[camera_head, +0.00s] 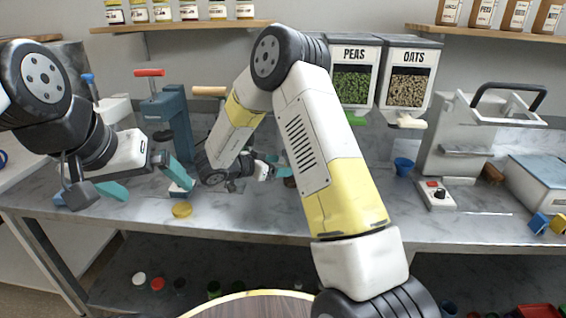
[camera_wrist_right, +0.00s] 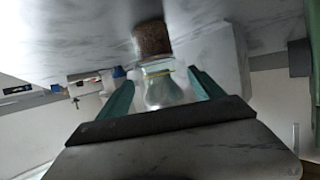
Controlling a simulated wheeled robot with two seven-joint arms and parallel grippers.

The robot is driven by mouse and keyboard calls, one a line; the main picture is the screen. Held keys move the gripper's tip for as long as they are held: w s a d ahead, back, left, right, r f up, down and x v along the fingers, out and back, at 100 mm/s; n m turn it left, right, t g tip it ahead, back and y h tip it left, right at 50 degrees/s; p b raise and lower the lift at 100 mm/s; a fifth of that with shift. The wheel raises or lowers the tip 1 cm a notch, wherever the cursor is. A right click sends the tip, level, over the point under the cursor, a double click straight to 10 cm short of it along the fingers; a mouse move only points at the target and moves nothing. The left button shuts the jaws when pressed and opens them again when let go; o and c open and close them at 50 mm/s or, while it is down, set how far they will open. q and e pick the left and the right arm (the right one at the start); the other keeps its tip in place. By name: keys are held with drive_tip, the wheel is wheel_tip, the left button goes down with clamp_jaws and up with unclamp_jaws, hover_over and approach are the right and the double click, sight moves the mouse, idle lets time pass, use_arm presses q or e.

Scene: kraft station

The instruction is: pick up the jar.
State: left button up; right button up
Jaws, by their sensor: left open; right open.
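In the right wrist view a clear glass jar (camera_wrist_right: 163,92) with a yellowish band near its rim shows between the two teal fingers of my right gripper (camera_wrist_right: 161,79). The fingers are apart, with gaps visible on both sides of the jar. A brown-filled cylinder (camera_wrist_right: 152,38) shows just beyond it; whether it is a separate container I cannot tell. In the head view my right gripper (camera_head: 281,166) is over the counter, mostly hidden by my right arm, and the jar cannot be made out. My left gripper (camera_head: 146,181) is open and empty above the counter's left part.
A yellow lid (camera_head: 181,210) lies near the counter's front edge. A blue press (camera_head: 170,120) stands behind my left gripper. Peas (camera_head: 353,75) and oats (camera_head: 408,75) dispensers hang at the back.

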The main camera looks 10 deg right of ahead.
drive_tip(key=x, duration=0.8)
drive_tip(key=shift+d+r, duration=0.15)
drive_tip(key=shift+r, duration=0.15)
clamp_jaws()
